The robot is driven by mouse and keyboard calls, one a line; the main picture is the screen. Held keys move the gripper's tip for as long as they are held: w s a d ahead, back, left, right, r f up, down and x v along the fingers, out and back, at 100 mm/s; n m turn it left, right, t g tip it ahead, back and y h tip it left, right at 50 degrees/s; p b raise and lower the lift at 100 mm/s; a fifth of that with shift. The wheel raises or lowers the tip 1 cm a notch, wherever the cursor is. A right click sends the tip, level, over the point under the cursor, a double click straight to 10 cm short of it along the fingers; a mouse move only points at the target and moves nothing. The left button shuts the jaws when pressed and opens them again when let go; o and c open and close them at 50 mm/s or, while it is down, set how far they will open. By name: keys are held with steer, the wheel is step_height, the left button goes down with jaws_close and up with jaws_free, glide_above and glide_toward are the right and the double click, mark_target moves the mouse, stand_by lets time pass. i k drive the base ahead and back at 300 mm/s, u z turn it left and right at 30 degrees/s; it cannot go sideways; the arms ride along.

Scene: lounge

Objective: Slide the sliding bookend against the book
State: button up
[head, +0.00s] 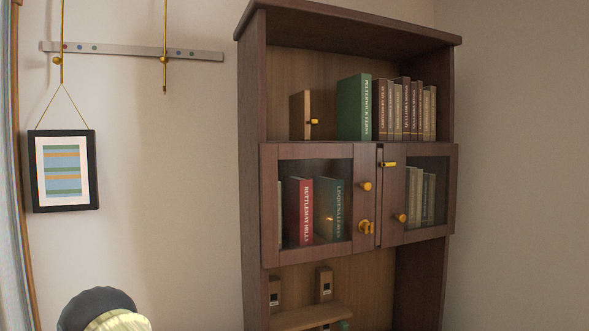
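The sliding bookend (300,115) is an upright brown wooden block on the open top shelf of the bookcase. A small yellow knob (314,121) sticks out at its right side. The green book (350,107) stands upright to its right, at the left end of a row of brown and tan books (402,110). A clear gap of bare shelf separates the bookend from the green book. My gripper is not in view.
Below are two glass-fronted doors, left (365,225) and right (400,218), with yellow knobs and latches; books stand behind them. Lower down are small wooden blocks (324,284) and a shelf. A framed picture (64,170) hangs from a wall rail (110,50) at left.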

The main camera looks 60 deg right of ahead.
mark_target(300, 121)
steer(key=i, duration=0.4)
steer(key=z, duration=2.1)
